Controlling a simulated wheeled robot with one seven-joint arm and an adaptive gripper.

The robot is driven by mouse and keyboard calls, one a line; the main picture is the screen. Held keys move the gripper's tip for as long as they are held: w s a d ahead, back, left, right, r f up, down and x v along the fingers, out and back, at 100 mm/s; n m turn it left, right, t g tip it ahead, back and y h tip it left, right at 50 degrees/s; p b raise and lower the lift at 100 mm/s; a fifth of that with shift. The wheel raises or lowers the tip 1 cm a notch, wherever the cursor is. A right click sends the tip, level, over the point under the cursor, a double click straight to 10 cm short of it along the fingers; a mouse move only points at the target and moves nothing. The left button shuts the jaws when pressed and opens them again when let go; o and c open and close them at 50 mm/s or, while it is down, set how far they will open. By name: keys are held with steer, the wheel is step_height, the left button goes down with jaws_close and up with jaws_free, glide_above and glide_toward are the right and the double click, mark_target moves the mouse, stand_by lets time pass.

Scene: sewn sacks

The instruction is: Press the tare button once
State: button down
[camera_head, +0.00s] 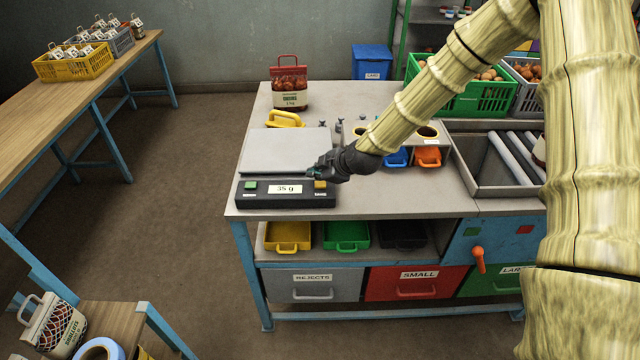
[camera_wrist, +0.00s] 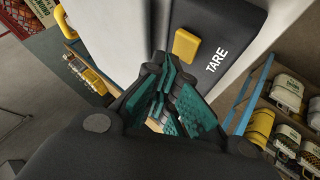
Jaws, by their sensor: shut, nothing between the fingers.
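The scale (camera_head: 285,165) sits at the front left of the workbench, with a grey plate and a black front panel. Its display (camera_head: 286,189) reads 35 g. The yellow tare button (camera_head: 320,184) is at the panel's right end; the wrist view shows this button (camera_wrist: 186,45) beside the word TARE. A green button (camera_head: 251,185) is at the left end. My gripper (camera_head: 316,172) is shut and empty, close to the tare button. In the wrist view its teal-padded fingers (camera_wrist: 165,85) point toward the panel just below the button. I cannot tell whether they touch anything.
A block with round holes and blue and orange bins (camera_head: 428,156) lies right of my gripper. A roller tray (camera_head: 490,180) is further right.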

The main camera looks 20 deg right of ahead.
mark_target(317, 185)
steer(key=shift+f, duration=0.1)
steer(key=shift+f+b, duration=0.35)
steer(key=shift+f+b, duration=0.35)
steer(key=shift+f, duration=0.1)
stand_by(0.9)
steer(key=shift+r, duration=0.1)
stand_by(0.4)
steer(key=shift+r+p, duration=0.4)
steer(key=shift+r, duration=0.4)
steer(key=shift+r+p, duration=1.3)
steer(key=shift+r, duration=1.25)
steer(key=shift+a+f, duration=0.1)
